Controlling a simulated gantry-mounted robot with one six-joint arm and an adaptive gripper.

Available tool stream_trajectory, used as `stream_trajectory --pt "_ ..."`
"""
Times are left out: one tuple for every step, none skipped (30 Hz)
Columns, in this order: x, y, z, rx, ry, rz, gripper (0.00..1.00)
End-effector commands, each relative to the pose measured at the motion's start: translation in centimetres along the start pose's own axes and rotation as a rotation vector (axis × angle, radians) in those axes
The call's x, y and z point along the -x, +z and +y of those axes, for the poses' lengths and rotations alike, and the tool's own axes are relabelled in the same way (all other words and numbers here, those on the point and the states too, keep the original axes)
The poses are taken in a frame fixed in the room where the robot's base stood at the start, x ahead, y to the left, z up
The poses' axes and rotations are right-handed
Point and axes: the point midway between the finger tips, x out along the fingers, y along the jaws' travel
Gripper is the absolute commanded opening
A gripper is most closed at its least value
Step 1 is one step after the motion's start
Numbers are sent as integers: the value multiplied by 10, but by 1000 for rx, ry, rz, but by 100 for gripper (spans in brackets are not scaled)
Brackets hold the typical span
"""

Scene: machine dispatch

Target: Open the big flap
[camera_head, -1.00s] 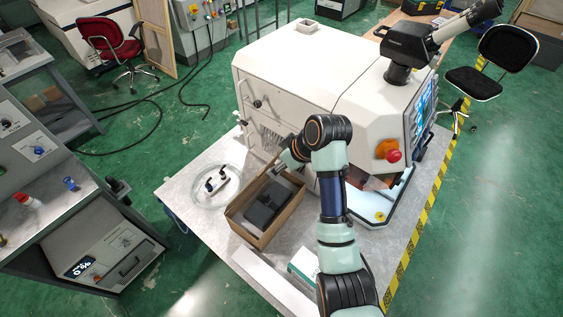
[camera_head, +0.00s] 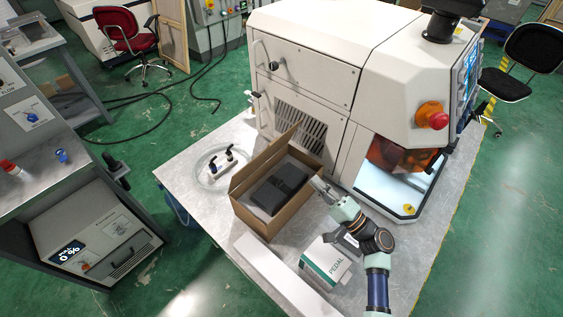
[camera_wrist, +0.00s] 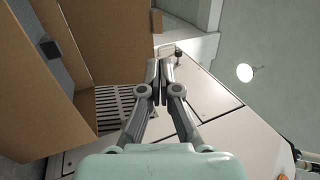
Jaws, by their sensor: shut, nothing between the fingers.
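An open cardboard box (camera_head: 263,222) stands on the table in the head view, with dark contents (camera_head: 278,187) inside. A long cardboard flap (camera_head: 270,154) stands up along its back left edge. My gripper (camera_head: 317,186) is at the box's right edge; contact cannot be made out. In the wrist view, my gripper (camera_wrist: 160,80) is shut, with its fingers together and nothing between them. A broad cardboard panel (camera_wrist: 38,85) fills the left, and another panel (camera_wrist: 112,40) rises close left of the fingers. Which panel is the big flap is unclear.
The white machine (camera_head: 310,65) stands close behind the box, with its vent grille (camera_head: 300,128) facing it. A white and green pedal carton (camera_head: 328,262) lies beneath my arm. A coiled tube with a small fitting (camera_head: 228,160) lies left of the box.

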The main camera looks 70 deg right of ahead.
Motion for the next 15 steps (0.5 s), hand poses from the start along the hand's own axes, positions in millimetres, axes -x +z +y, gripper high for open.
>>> stream_trajectory --pt "-6 1 -1 0 0 -4 0" --pt "-10 1 -1 1 0 -5 0" --pt "-16 1 -1 1 0 -5 0" --pt "-22 1 -1 1 0 -7 0" --pt "-28 2 -1 1 0 -8 0" --pt "-37 2 -2 2 0 -8 0" --pt "-44 2 -2 3 0 -9 0" --pt "-50 2 -1 2 0 -8 0" --pt "-59 2 -1 3 0 -9 0" --pt "-66 2 -2 4 0 -8 0" --pt "-72 2 -1 3 0 -9 0" --pt "-81 2 -1 3 0 -9 0" --pt "-88 2 -1 3 0 -8 0" --pt "-94 3 -1 3 0 -9 0" --pt "-102 2 -1 3 1 -8 0"
